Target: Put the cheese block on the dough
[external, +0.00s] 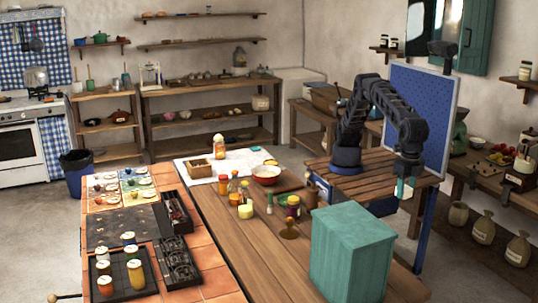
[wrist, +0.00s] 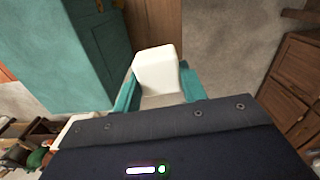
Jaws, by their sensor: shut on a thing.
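My gripper (external: 402,187) hangs low off the right side of the wooden table, to the right of the teal cabinet. In the wrist view its teal fingers (wrist: 158,84) are shut on a pale cream block (wrist: 156,66), which I take to be the cheese block. The block stands up between the fingers and its lower part is hidden. I cannot pick out the dough for certain; a white sheet (external: 190,173) with several small things lies at the table's far end.
The teal cabinet (external: 350,255) stands on the near end of the wooden table (external: 228,237) and also fills the wrist view's upper left (wrist: 60,50). A blue pegboard (external: 420,125) stands behind my arm.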

